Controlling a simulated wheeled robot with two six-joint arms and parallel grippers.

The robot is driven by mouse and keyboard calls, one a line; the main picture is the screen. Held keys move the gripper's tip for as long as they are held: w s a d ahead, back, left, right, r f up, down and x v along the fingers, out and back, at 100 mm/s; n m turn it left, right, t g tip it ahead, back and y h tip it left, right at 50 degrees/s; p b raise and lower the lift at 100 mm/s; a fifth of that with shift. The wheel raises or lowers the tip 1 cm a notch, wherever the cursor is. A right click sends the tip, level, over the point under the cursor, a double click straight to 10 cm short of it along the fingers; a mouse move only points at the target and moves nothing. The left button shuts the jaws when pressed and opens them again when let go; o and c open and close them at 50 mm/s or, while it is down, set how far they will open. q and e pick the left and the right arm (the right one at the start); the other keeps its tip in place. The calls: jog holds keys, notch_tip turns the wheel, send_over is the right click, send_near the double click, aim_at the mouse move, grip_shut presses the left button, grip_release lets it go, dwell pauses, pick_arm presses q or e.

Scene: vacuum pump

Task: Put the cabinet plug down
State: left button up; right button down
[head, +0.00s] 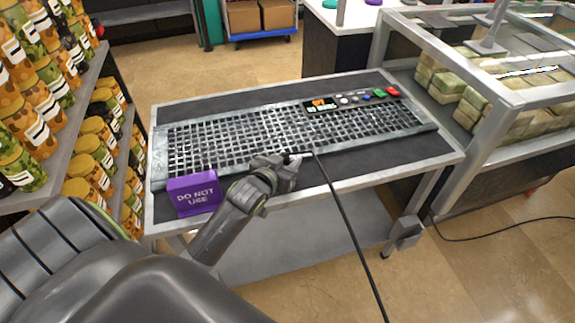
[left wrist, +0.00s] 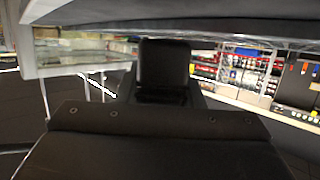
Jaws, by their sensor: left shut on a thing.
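My left gripper (head: 292,160) is at the front edge of the cart in the head view. It is shut on the cabinet plug (head: 303,154), a small black piece mostly hidden by the fingers. A black cable (head: 345,222) hangs from it, running down and to the right out of the picture. I cannot tell whether the plug touches the cart top. In the left wrist view a dark block (left wrist: 163,65) stands at the gripper's front; I cannot tell whether it is plug or finger. My right gripper is not in view.
The cart (head: 365,160) carries a grid panel (head: 230,140) with coloured buttons and a purple "DO NOT USE" sign (head: 194,194). Shelves of jars stand left. A metal-framed case with stacked blocks (head: 440,88) stands right. Dark cart top is bare right of the gripper.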

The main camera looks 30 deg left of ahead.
pick_arm(q)
notch_tip(320, 180, down, 2)
jog(key=shift+f, duration=0.3)
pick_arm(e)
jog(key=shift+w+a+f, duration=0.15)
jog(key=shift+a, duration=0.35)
pick_arm(q)
jog(key=o, duration=1)
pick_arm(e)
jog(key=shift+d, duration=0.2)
pick_arm(q)
jog(key=shift+s, duration=0.1)
jog(key=v, duration=1.2)
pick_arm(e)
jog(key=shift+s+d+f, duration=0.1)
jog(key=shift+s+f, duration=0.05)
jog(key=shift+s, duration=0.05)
